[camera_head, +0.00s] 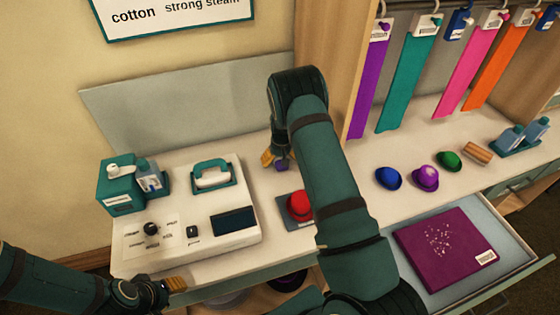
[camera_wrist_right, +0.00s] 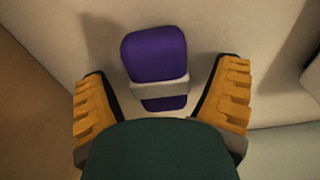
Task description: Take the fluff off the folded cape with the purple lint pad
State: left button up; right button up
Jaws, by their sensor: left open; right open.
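The folded cape (camera_head: 425,265) is a dark magenta square lying flat in the open drawer at the lower right. White fluff (camera_head: 438,240) is scattered on its upper middle, and a white label sits at its right corner. The purple lint pad (camera_wrist_right: 153,52) has a grey band and stands on the pale counter. My right gripper (camera_wrist_right: 162,70) is open, its yellow fingers either side of the pad with gaps visible. In the head view my right gripper (camera_head: 274,158) partly hides the pad (camera_head: 282,166). My left gripper (camera_head: 172,287) is open and empty at the counter's front left.
Coloured strips (camera_head: 408,80) hang above.

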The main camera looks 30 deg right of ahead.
jog(key=c, duration=1.3)
jog(key=shift+o, duration=0.2)
jog(key=shift+r, duration=0.1)
notch_tip(320, 180, up, 10)
jog(key=shift+r+p, duration=0.2)
jog(key=shift+p, duration=0.4)
